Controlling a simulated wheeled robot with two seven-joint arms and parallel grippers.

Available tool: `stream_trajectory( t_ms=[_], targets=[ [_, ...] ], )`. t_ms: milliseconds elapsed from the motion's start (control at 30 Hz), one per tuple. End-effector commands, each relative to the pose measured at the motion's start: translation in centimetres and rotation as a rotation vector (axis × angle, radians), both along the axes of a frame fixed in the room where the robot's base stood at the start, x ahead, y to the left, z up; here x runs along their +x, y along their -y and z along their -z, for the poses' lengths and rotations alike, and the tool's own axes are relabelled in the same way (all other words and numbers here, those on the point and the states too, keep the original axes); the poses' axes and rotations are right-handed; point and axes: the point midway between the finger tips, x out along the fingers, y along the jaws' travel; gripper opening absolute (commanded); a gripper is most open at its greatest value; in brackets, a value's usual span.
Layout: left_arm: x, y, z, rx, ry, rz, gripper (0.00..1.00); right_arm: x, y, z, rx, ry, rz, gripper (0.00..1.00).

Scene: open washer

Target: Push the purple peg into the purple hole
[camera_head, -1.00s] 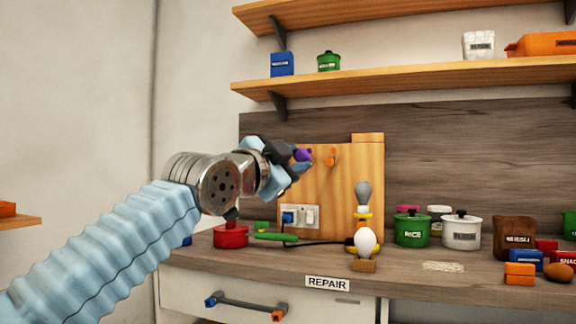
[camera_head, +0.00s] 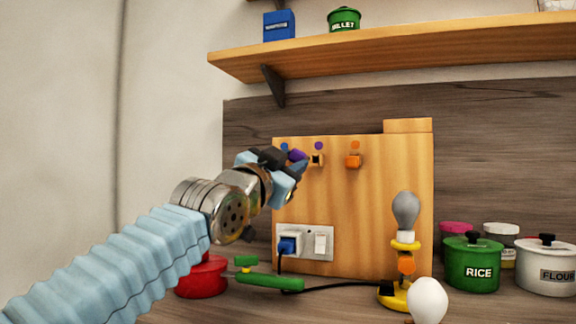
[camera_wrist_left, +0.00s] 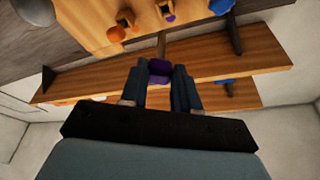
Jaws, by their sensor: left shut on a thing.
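The purple peg (camera_head: 297,155) is held at the tip of my left gripper (camera_head: 299,166), which is shut on it. In the left wrist view the peg (camera_wrist_left: 159,71) sits between the two dark fingers. The purple hole (camera_head: 316,160) is a small wooden socket under a purple dot on the upright wooden board (camera_head: 380,200). It also shows near the top edge of the left wrist view (camera_wrist_left: 166,7). The peg is just left of the hole in the head view and looks apart from it. My right gripper is not in view.
An orange peg (camera_head: 354,161) sits right of the purple hole; a blue dot (camera_head: 284,146) is to the left. Below are a socket with a plug (camera_head: 289,245), a lamp (camera_head: 405,213), a red pot (camera_head: 203,276) and a green pot (camera_head: 473,262). A shelf (camera_head: 400,48) overhangs.

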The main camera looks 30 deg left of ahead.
Motion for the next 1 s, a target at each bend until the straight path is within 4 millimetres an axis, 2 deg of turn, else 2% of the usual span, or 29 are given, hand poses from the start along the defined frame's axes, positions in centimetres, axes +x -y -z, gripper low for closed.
stream_trajectory(
  t_ms=[433, 800, 1000],
  targets=[
    [-0.2, -0.1, 0.3, -0.002, -0.002, -0.006, 0.00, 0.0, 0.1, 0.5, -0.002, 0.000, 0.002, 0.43],
    [3.8, -1.0, 0.0, -0.001, -0.004, -0.006, 0.00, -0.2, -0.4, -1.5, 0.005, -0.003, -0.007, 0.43],
    [5.0, -1.3, 0.1, -0.003, -0.003, -0.005, 0.00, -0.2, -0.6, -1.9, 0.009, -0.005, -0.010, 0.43]
  ],
)
